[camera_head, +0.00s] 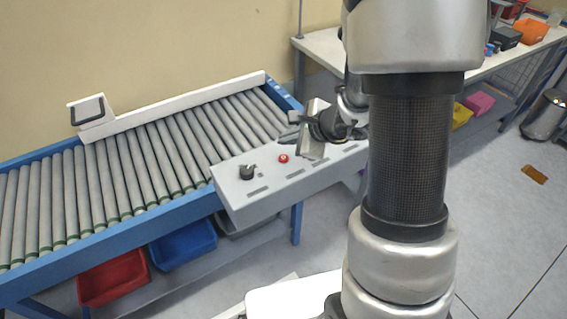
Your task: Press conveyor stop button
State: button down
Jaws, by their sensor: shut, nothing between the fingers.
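The roller conveyor (130,172) runs across the left half of the head view, with grey rollers in a blue frame. A pale control box (280,192) is fixed to its near right side. On the box top are a red button (283,158) and a black knob (247,172) to its left. My gripper (298,122) is over the far right part of the box, to the right of and beyond the red button, apart from it in the picture. It is shut and empty. My arm hides the box's right end, and the fingertips are small and hard to make out.
A red bin (112,278) and a blue bin (183,246) sit under the conveyor. A white workbench (325,48) with an orange bin (530,32) stands at the back right. A metal trash can (545,115) is at the far right. The floor at right is mostly clear.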

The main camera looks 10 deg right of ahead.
aim_at(287, 160)
jog(key=shift+f+b, duration=1.45)
jog(key=shift+f, duration=0.35)
jog(key=shift+f, duration=0.1)
dwell(0.5)
jog(key=shift+f+b, duration=0.3)
jog(key=shift+b, duration=0.4)
jog(key=shift+f+b, duration=0.4)
jog(key=shift+b, duration=0.15)
dwell(0.4)
jog(key=shift+r, duration=0.1)
jog(key=shift+r+p, duration=0.5)
jog(key=shift+r, duration=0.25)
jog(key=shift+r+p, duration=1.85)
jog(key=shift+r, duration=0.7)
